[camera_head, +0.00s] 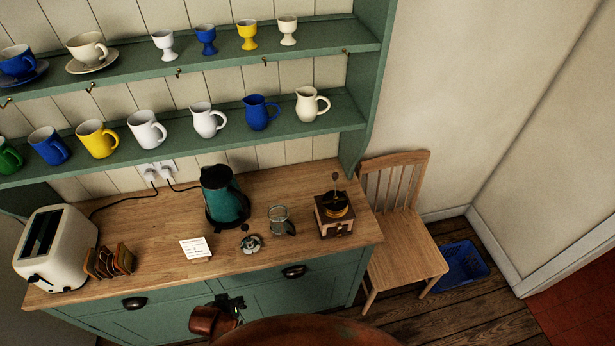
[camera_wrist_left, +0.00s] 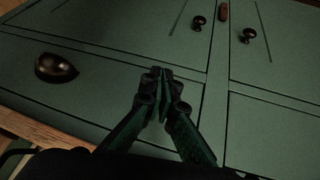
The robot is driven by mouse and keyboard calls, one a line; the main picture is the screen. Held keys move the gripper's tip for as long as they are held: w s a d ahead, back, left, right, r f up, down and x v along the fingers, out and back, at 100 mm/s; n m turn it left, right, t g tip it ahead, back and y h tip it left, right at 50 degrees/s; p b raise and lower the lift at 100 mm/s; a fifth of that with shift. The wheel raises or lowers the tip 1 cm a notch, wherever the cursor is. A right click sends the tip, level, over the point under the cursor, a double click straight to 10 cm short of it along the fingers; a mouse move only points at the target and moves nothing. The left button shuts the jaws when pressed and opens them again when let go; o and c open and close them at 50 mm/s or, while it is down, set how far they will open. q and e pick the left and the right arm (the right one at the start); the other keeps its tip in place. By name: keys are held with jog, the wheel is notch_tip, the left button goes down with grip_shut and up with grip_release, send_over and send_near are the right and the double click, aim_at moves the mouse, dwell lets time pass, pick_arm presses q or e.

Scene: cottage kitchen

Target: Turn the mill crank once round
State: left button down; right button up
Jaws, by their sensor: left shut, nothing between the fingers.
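The coffee mill (camera_head: 334,222) stands upright near the right end of the wooden counter. It has a wooden body, a dark round top and a crank with a knob (camera_head: 335,177) sticking up at the back. My left gripper (camera_head: 238,303) is low in front of the green cabinet, below the counter edge and well to the left of the mill. It is shut and empty. In the left wrist view its fingertips (camera_wrist_left: 162,72) are together before the cabinet doors, with no mill in sight. My right gripper does not show.
A glass jar (camera_head: 278,220) with its metal lid part (camera_head: 251,243) stands left of the mill. A green kettle (camera_head: 222,196), a card (camera_head: 195,248), a toast rack (camera_head: 108,262) and a toaster (camera_head: 57,247) stand further left. A wooden chair (camera_head: 402,235) is right of the counter.

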pick_arm(q)
jog(key=w+d+r+n+t+h+p, duration=0.1)
jog(key=w+d+r, duration=0.15)
jog(key=r, duration=0.55)
jog(key=w+d+r+n+t+h+p, duration=0.15)
jog(key=w+r, duration=0.25)
jog(key=r, duration=0.4)
jog(key=w+d+r+n+t+h, duration=0.4)
jog(key=w+d+r+n+t, duration=0.4)
jog(key=w+d+r, duration=0.8)
jog(key=shift+g, duration=0.25)
jog(key=x, duration=0.4)
jog(key=d+f+p+x, duration=0.1)
jog(key=x, duration=0.4)
jog(key=s+d+x, duration=0.1)
jog(key=x, duration=0.3)
jog(key=shift+w+d+f+p, duration=0.1)
jog(key=shift+w+f+p, duration=0.25)
jog(key=shift+f+p, duration=0.05)
jog(key=shift+w+d, duration=0.15)
jog(key=shift+d, duration=0.3)
jog(key=shift+f+h, duration=0.1)
jog(key=shift+h, duration=0.25)
jog(key=shift+b, duration=0.3)
jog(key=shift+w+d+m+g+h+b, duration=0.1)
jog(key=shift+m+g+h+b, duration=0.2)
jog(key=shift+h, duration=0.1)
